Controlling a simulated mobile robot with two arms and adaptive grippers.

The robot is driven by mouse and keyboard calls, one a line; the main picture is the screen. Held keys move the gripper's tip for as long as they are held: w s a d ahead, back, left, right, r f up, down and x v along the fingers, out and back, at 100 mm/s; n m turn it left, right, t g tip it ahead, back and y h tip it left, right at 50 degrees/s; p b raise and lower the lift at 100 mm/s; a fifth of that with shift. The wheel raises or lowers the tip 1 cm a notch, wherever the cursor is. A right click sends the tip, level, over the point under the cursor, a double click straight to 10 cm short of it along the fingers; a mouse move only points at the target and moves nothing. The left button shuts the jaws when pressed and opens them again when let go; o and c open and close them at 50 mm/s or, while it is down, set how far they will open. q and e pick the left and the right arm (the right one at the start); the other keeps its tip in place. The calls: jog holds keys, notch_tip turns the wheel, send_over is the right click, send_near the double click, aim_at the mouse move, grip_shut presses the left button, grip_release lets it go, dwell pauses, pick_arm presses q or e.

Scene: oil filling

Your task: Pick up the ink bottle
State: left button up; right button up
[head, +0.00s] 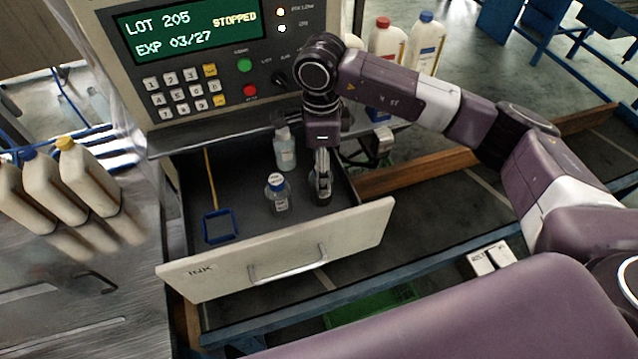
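The drawer (355,232) marked INK is pulled open under the printer's panel. A dark bottle (313,192) stands in it at the right, mostly hidden by my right gripper (322,185). The gripper points down with its fingers at this bottle; I cannot tell whether they are closed on it. A small clear bottle (278,198) with a white and blue cap and a label stands left of it. A taller pale bottle (285,152) with a grey cap stands behind. Which bottle holds ink is not readable. My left gripper is not in view.
A blue square-framed tool (219,227) with a yellow handle lies in the drawer's left part. The printer panel (205,60) reads STOPPED and overhangs the drawer's back. White jugs (88,178) stand at the left; more jugs (386,45) stand behind my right arm.

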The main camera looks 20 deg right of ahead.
notch_tip(320, 180, down, 6)
jog(key=p, duration=0.3)
jog(key=shift+r, duration=0.2)
jog(key=shift+d+f, duration=0.1)
jog(key=shift+f, duration=0.25)
jog(key=shift+c, duration=0.5)
jog(key=c, duration=1.4)
jog(key=shift+o, duration=0.2)
jog(key=shift+r, duration=0.15)
notch_tip(320, 180, up, 20)
jog(key=b, duration=0.6)
